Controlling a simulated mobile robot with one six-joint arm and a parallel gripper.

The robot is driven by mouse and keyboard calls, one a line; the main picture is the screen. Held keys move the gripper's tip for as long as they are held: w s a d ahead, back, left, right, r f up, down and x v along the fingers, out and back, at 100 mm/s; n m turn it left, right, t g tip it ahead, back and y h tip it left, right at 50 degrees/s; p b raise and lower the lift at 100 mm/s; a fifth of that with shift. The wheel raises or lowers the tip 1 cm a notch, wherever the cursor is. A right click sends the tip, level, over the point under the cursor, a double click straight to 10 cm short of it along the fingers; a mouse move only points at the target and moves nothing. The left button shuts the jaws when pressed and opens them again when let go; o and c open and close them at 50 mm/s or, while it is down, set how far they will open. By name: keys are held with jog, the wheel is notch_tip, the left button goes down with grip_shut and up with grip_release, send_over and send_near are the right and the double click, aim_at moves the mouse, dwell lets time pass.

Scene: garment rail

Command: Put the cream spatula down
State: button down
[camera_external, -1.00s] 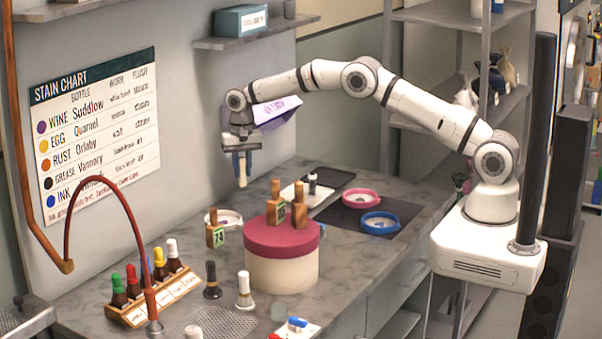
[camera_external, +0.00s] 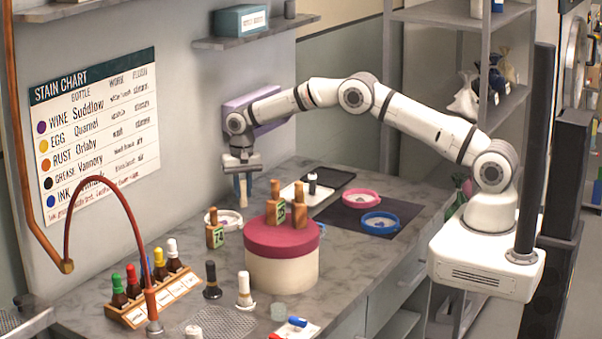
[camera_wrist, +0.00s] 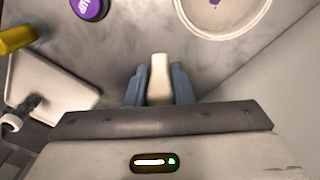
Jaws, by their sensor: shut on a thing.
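The cream spatula (camera_external: 243,192) is held pointing down in my gripper (camera_external: 241,178), which is shut on it. In the wrist view the cream spatula (camera_wrist: 160,78) stands out between the two blue-grey fingers of my gripper (camera_wrist: 160,88). In the outside view it hangs at the back of the marble counter (camera_external: 345,262), near the wall. I cannot tell whether its lower end touches the counter.
A white-rimmed round dish (camera_external: 234,220) lies close to the spatula. A white tray (camera_external: 292,194) is to the right. A tagged wooden block (camera_external: 215,235) and a red-topped round box (camera_external: 282,238) stand in front. Pink (camera_external: 361,198) and blue (camera_external: 380,222) dishes lie further right.

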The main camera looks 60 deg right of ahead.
jog(key=shift+f+b, duration=0.45)
jog(key=shift+f, duration=0.2)
jog(key=c, duration=1.2)
grip_release()
jog(key=shift+o, duration=0.2)
jog(key=shift+r, duration=0.15)
